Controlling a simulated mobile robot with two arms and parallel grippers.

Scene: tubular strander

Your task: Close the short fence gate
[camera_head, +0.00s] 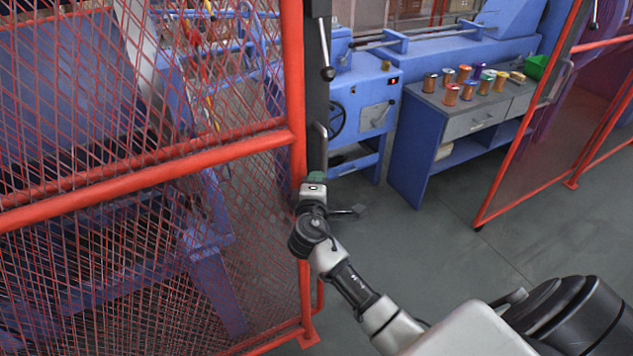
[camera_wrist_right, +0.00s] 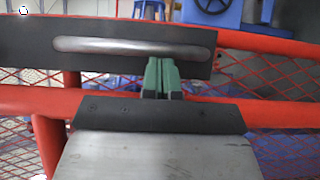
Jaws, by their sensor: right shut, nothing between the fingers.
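A red mesh fence panel (camera_head: 130,170) fills the left of the head view. Its right edge is a red upright with a dark plate (camera_head: 317,100) carrying a metal handle (camera_head: 321,145). My right gripper (camera_head: 315,177) is at this edge, just below the handle. In the right wrist view, its green fingertips (camera_wrist_right: 162,78) are together and empty, in front of the dark plate (camera_wrist_right: 90,65) and beside the metal bar handle (camera_wrist_right: 130,46). I cannot tell whether they touch it. A red-framed panel (camera_head: 525,150) stands at the right, with open floor between. My left gripper is out of view.
Behind the opening stand a blue machine (camera_head: 362,110) and a blue workbench (camera_head: 410,150) with several coloured spools and a green bin (camera_head: 537,66). The grey floor (camera_head: 430,240) between the two red panels is clear.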

